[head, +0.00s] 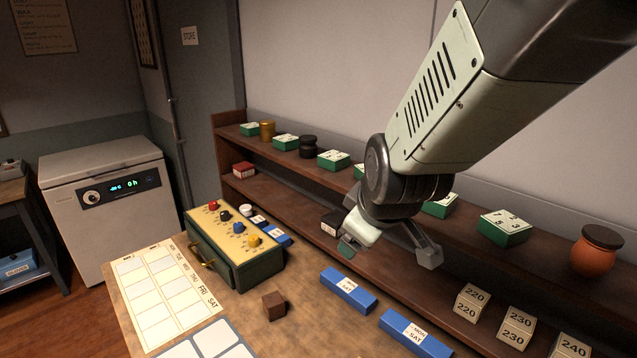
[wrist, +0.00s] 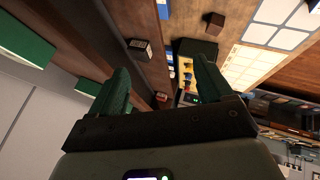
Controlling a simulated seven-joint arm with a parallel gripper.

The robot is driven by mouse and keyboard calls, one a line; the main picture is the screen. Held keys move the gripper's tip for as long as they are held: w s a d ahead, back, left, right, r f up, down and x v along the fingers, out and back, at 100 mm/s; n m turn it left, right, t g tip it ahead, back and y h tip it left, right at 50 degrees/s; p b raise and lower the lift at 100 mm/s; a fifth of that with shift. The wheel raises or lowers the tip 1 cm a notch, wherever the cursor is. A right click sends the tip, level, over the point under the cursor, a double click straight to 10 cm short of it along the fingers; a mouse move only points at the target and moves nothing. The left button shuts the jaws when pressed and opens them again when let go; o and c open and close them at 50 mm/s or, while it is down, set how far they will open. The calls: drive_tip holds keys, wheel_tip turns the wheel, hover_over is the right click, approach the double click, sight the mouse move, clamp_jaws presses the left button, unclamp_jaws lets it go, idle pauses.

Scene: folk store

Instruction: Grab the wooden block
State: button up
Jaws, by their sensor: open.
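The wooden block (head: 273,305) is a small brown cube on the wooden table, just in front of the green control box (head: 238,270). In the wrist view a small brown cube near the top right (wrist: 215,21) looks like the same block. My gripper (head: 391,250) is open and empty, with its fingers spread, above the back of the table by the shelf. It is up and to the right of the block, well apart from it. The wrist view shows both green fingers (wrist: 163,75) with nothing between them.
Blue boxes (head: 348,290) lie on the table right of the block. A calendar sheet (head: 165,295) lies to its left. A shelf (head: 290,190) with green boxes and jars runs along the wall behind.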

drive_tip(key=w+a+f+n+t, duration=0.1)
drive_tip(key=w+a+f+n, duration=0.3)
drive_tip(key=w+f+n, duration=0.45)
drive_tip(key=n+t+y, duration=0.3)
drive_tip(key=n+y, duration=0.3)
drive_tip(key=n, duration=1.7)
approach(275, 304)
drive_tip(key=shift+w+r, duration=0.2)
drive_tip(key=shift+w, duration=0.55)
drive_tip(key=shift+a+f+n, duration=0.15)
drive_tip(key=shift+a+n, duration=0.1)
drive_tip(key=x, duration=0.5)
drive_tip(key=shift+w, duration=0.15)
drive_tip(key=shift+s+f+x, duration=0.1)
drive_tip(key=shift+f+x, duration=0.05)
drive_tip(key=shift+x, duration=1.15)
drive_tip(key=shift+s+f+x, duration=0.1)
drive_tip(key=shift+f+x, duration=0.1)
drive_tip(key=shift+x, duration=1.15)
drive_tip(key=shift+a, duration=0.1)
